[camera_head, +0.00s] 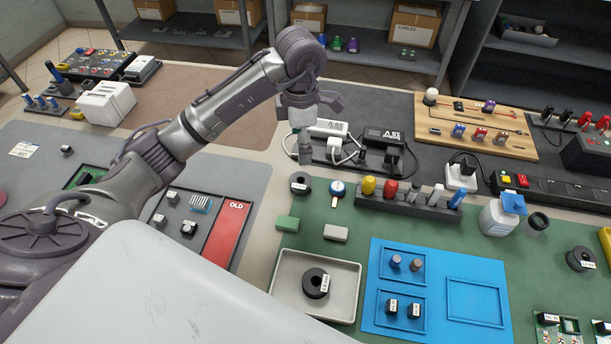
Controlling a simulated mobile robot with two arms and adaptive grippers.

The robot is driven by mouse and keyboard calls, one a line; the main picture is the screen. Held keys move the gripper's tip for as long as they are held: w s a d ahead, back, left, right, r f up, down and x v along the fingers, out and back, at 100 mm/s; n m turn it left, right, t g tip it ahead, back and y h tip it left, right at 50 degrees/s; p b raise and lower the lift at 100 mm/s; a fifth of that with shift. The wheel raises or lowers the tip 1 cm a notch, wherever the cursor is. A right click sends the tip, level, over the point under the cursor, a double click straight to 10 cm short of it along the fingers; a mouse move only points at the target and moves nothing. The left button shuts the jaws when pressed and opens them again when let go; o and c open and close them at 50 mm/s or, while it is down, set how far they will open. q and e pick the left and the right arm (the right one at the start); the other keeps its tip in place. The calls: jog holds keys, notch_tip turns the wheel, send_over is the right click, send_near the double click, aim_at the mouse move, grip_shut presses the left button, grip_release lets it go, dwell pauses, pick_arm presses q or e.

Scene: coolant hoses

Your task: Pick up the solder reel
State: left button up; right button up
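Three black reels with white labels show on the green mat (345,240); I cannot read which one is the solder reel. One reel (317,283) lies in a pale tray (283,262) at the front. Another reel (300,183) lies at the mat's back left, and a third reel (581,259) lies at the right. My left gripper (305,150) points down above the table behind the back-left reel, apart from it in the picture. Its fingers are seen nearly edge-on, so their opening is unclear. My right gripper is not in view.
A rack of coloured-handled tools (410,203) and a blue organiser (440,250) stand right of the tray. A red box marked OLD (228,235) lies left.

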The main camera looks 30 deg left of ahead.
pick_arm(q)
send_over(301, 177)
notch_tip(301, 177, down, 6)
jog(key=shift+s+p, duration=0.1)
jog(key=shift+p, duration=0.3)
jog(key=shift+f, duration=0.25)
jog(key=shift+d+f, duration=0.15)
jog(key=shift+f, duration=0.15)
jog(key=f, duration=0.1)
jog(key=f+p, duration=0.1)
jog(key=f, duration=0.1)
jog(key=shift+s+d+f, duration=0.1)
jog(key=shift+s+f, duration=0.15)
jog(key=shift+s, duration=0.15)
jog(key=shift+f+p, duration=0.3)
jog(key=shift+f, duration=0.3)
jog(key=c, duration=1.3)
jog(key=shift+w, duration=0.1)
jog(key=shift+c, duration=0.3)
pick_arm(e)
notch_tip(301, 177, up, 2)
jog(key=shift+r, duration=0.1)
pick_arm(q)
jog(key=shift+r, duration=0.15)
